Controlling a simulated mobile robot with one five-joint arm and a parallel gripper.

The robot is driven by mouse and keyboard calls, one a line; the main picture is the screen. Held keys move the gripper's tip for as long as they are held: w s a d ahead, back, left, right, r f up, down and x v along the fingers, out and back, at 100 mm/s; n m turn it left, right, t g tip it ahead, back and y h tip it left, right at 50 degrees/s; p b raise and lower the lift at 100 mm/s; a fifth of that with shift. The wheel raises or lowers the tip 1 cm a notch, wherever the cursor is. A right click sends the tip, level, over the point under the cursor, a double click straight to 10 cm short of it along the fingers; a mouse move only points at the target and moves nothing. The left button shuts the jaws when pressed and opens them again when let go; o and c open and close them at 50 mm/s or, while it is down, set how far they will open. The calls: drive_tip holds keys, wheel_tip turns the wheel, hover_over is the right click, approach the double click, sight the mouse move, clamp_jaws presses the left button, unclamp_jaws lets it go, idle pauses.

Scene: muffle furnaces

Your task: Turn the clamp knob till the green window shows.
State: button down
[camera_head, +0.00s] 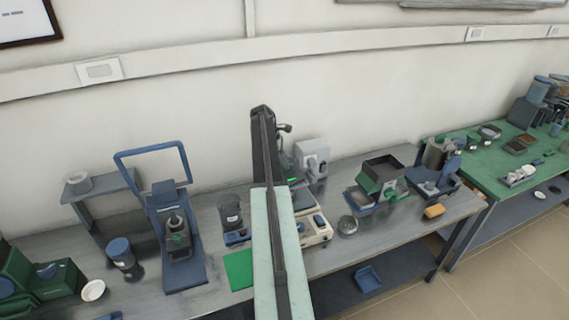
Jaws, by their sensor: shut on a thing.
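My arm rises through the middle of the head view and covers part of the bench behind it. My gripper cannot be made out; it seems hidden behind the arm. Just right of the arm stands a dark upright device (285,158), partly covered, with a small knob-like end at its top. A small bright green strip (293,180) shows low on it; whether this is the clamp's window I cannot tell. The clamp knob cannot be made out with certainty.
On the grey bench (340,255), a light grey box (312,156) stands behind the device and a white unit (315,230) in front. A blue frame stand (183,275) is left, a green-fronted open box (383,172) right. A green-topped table (487,180) stands far right.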

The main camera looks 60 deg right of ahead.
drive_tip(key=c, duration=1.4)
unclamp_jaws()
drive_tip(key=shift+c, duration=0.2)
drive_tip(key=p+v, duration=0.7)
drive_tip(key=shift+w+r, duration=0.15)
drive_tip(key=shift+r, duration=0.2)
drive_tip(key=shift+a, duration=0.1)
